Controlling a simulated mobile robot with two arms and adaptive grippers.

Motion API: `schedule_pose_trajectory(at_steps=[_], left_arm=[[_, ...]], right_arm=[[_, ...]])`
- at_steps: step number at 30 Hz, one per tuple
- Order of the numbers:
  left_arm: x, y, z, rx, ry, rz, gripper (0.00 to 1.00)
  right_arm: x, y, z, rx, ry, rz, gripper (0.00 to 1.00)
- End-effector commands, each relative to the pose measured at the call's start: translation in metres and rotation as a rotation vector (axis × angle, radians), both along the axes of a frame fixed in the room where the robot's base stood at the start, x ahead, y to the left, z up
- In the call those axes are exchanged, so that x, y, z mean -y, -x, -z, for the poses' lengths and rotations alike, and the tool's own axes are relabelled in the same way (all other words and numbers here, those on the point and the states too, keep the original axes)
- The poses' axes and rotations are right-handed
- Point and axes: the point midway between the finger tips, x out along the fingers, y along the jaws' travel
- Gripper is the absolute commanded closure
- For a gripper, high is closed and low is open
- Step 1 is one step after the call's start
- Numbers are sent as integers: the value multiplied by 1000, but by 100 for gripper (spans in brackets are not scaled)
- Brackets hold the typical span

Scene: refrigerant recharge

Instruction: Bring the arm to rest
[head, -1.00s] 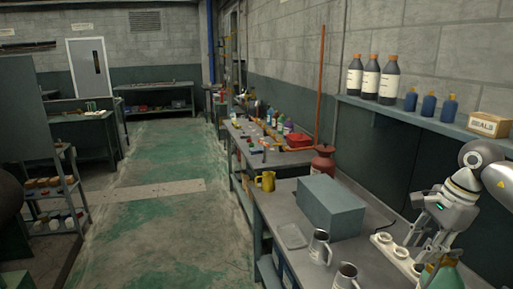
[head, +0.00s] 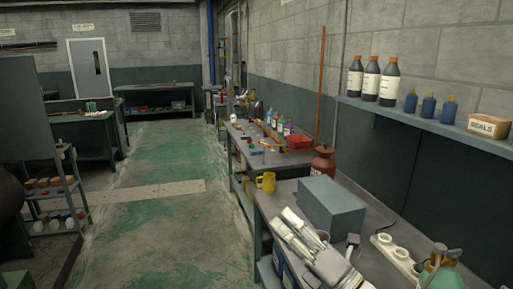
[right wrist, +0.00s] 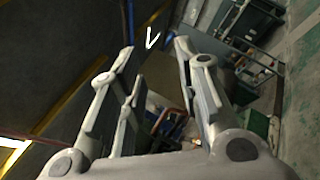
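My right gripper (head: 280,221) is over the front part of the grey workbench (head: 375,215), its fingers pointing away to the upper left. Its fingers stand apart with nothing between them in the right wrist view (right wrist: 155,48). My left gripper is not in view.
A white socket block (head: 395,250) and green cylinder (head: 441,277) are at right. The aisle (head: 160,240) is clear.

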Motion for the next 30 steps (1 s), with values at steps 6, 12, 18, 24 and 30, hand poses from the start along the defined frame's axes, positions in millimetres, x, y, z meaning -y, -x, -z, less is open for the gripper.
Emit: schedule_pose_trajectory(at_steps=[6,12,18,24,30], left_arm=[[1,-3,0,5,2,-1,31],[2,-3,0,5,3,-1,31],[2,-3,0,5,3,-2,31],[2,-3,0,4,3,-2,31],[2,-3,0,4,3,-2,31]], right_arm=[[66,-2,64,-495,-519,253,69],[121,41,169,-963,-930,531,69],[145,133,268,-1386,-1249,840,69],[147,220,316,-1657,-1416,1087,69],[141,295,336,-1855,-1512,1301,69]])
